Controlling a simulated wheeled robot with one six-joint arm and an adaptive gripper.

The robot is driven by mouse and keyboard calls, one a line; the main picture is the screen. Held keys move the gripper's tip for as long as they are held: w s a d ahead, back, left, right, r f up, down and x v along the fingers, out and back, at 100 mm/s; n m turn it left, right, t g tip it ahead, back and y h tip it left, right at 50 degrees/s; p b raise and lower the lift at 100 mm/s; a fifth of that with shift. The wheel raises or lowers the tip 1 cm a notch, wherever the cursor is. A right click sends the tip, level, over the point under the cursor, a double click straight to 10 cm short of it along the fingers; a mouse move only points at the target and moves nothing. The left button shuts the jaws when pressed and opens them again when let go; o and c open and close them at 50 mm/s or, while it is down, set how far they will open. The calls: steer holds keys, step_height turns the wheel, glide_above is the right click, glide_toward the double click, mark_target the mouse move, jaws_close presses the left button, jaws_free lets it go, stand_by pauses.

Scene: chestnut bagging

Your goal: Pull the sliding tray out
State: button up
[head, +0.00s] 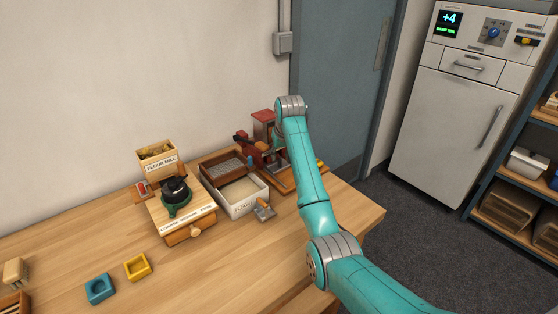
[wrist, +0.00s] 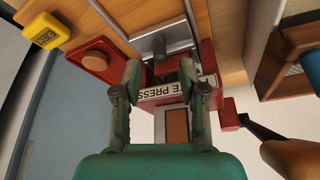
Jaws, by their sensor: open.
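In the wrist view, a flat grey metal piece (wrist: 178,39), which looks like the sliding tray, lies between pale rails on a wooden base. A dark upright handle (wrist: 159,46) stands on it. My gripper (wrist: 160,73) is open, with its two fingertips apart, either side of and just short of the handle. I cannot tell whether either finger touches anything. Behind the fingers is the red press (wrist: 160,95) with a partly hidden label ending in "PRESS".
The flour box (head: 240,199) and flour mill (head: 183,213) stand left.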

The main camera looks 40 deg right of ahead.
mark_target(280, 160)
steer(key=shift+x, duration=2.25)
jaws_close()
